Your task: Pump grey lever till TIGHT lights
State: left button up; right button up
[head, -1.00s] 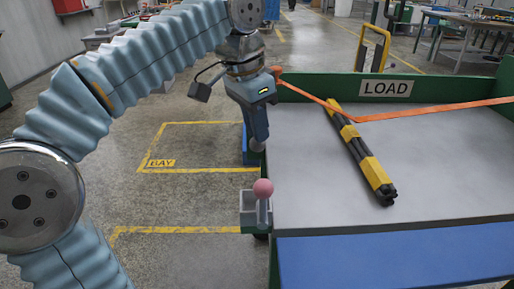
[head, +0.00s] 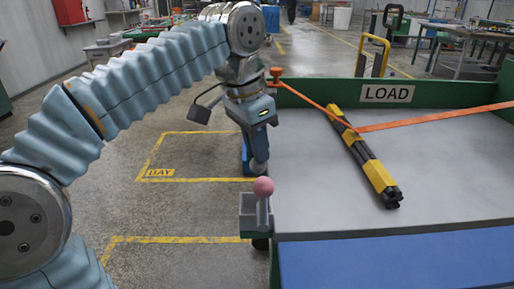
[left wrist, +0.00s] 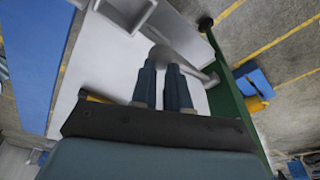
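A grey ball knob of a lever (left wrist: 163,54) sits at the fingertips of my left gripper (left wrist: 163,72) in the left wrist view. The two fingers are close together, with the knob at their ends. In the head view my left gripper (head: 259,160) points down at the left edge of the load bed, and its fingers hide most of the lever. A second lever with a pink knob (head: 263,187) stands upright just in front, in a grey bracket (head: 249,215). No lit TIGHT sign shows. My right gripper is out of view.
A black and yellow bundle (head: 367,160) lies on the grey bed (head: 450,180) under an orange strap (head: 440,120). A green wall with a LOAD sign (head: 388,94) closes the back.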

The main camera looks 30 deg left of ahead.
aim_at(257, 167)
pick_arm(q)
jog(key=shift+s+d+f+b, duration=0.15)
jog(key=shift+f+b, duration=0.2)
jog(key=shift+f, duration=0.25)
jog(key=shift+s+f+b, duration=0.1)
jog(key=shift+f+b, duration=0.25)
jog(key=shift+f, duration=0.35)
jog(key=shift+f+b, duration=0.75)
jog(key=shift+f, duration=0.1)
notch_tip(257, 167, up, 6)
jog(key=p, duration=0.5)
jog(key=shift+w+f+p, duration=0.15)
jog(key=shift+f+p, duration=0.1)
jog(key=shift+p, duration=0.1)
jog(key=r+p, duration=0.1)
jog(key=w+r+p, duration=0.1)
jog(key=shift+a+r+p, duration=0.3)
jog(key=shift+a+p, duration=0.05)
jog(key=shift+w+a+r+b, duration=0.1)
jog(key=shift+w+r+b, duration=0.05)
jog(key=shift+b, duration=0.2)
jog(key=shift+w+a+r, duration=0.15)
jog(key=shift+w+r, duration=0.05)
jog(key=shift+r, duration=0.35)
